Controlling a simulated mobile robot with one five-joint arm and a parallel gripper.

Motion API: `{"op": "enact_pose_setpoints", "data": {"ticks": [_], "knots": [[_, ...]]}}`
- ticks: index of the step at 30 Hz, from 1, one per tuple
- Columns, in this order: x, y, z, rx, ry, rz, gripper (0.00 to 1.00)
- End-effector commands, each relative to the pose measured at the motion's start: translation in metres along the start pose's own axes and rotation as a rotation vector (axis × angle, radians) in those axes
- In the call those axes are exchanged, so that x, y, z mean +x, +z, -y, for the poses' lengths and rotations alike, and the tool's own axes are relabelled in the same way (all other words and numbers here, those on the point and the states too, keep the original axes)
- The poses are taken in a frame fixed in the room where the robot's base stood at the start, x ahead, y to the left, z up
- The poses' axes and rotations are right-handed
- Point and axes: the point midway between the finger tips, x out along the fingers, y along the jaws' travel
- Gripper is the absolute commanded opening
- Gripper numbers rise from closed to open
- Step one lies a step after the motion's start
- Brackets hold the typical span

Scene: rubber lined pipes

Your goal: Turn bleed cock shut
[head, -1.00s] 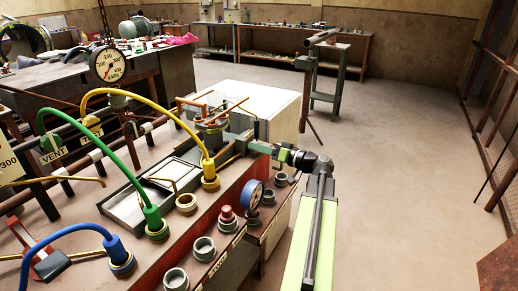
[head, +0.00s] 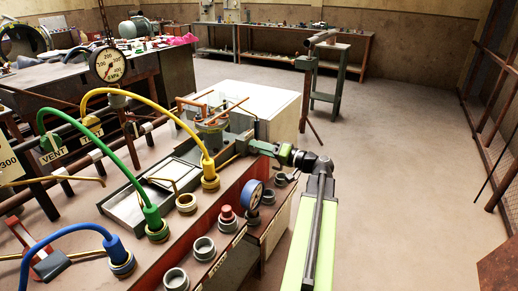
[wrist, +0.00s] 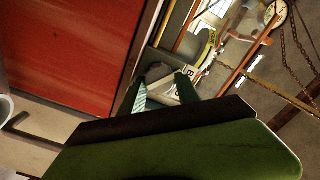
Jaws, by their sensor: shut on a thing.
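My gripper (head: 256,147) reaches left from my arm to the right end of the bench rig in the head view. In the wrist view my two green fingers (wrist: 163,88) are closed on a grey piece, which looks like the handle of the bleed cock (wrist: 158,72). A yellow curved label (wrist: 202,48) with dark letters, partly cut off by a finger, lies just beyond it. In the head view the cock is too small and too covered by the fingers to make out its angle.
A pressure gauge (head: 109,65) stands at the rig's back left. Yellow (head: 140,92), green (head: 105,155) and blue (head: 65,232) hoses arch over the bench. A small blue-rimmed gauge (head: 252,194) sits in front, below my gripper. The floor to the right (head: 420,170) is clear.

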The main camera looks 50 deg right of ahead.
Motion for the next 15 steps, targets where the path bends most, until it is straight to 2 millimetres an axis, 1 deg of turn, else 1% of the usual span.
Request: {"op": "enact_pose_setpoints", "data": {"ticks": [2, 3, 6, 8, 15], "knots": [[-0.0005, 0.0004, -0.0004, -0.001, 0.001, 0.001, 0.00], [-0.0005, 0.0005, -0.0004, -0.001, 0.001, 0.001, 0.40], [-0.0005, 0.0004, -0.0004, -0.001, 0.001, 0.001, 0.53], [-0.0005, 0.0003, -0.0004, -0.001, 0.001, 0.001, 0.60], [-0.0003, 0.0002, -0.0008, -0.002, 0.003, 0.001, 0.60]]}}
